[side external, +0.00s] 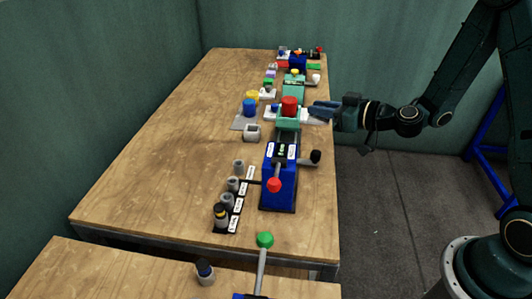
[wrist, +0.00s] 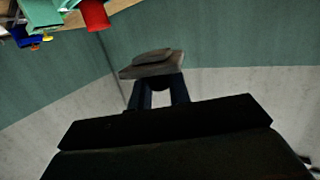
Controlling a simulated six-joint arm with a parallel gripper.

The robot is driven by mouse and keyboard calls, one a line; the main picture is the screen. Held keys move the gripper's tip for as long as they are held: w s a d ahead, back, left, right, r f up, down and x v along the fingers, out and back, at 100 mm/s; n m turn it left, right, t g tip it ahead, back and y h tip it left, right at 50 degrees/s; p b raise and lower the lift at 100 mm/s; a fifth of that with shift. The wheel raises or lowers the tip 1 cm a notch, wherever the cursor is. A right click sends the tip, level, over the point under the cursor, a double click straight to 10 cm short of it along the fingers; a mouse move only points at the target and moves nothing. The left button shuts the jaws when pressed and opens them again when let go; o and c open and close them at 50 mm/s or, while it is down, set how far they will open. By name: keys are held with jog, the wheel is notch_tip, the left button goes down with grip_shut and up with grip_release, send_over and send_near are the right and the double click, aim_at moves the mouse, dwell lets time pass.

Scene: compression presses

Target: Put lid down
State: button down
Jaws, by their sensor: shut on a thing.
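My gripper (side external: 322,109) reaches in from the right, at the right edge of the table beside a green press with a red top (side external: 289,104). In the wrist view my gripper (wrist: 158,84) is shut on a flat grey-brown piece with a raised part, which looks like the lid (wrist: 152,63). The lid is hard to make out in the side view. In the wrist view only wall and floor show behind the lid. The green and red press parts (wrist: 92,14) are at the upper left, apart from it.
A blue press with a red knob (side external: 276,185) stands nearer on the table (side external: 150,150). Several grey cups (side external: 233,184) stand left of it, with a small grey-white block (side external: 252,132) behind. More presses line the far right edge. The table's left half is clear.

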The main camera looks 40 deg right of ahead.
jog(key=shift+w, duration=0.1)
jog(key=w+a+r+n+g+y, duration=0.1)
jog(key=w+r+n+g+y, duration=0.1)
jog(key=w, duration=0.9)
jog(key=shift+a+r+n+y, duration=0.2)
jog(key=shift+r+n+y, duration=0.5)
jog(key=shift+r+y, duration=0.3)
jog(key=shift+f, duration=0.25)
notch_tip(320, 180, down, 15)
jog(key=shift+f, duration=0.1)
jog(key=shift+f, duration=2.05)
jog(key=shift+f, duration=0.2)
jog(key=c, duration=1.3)
grip_release()
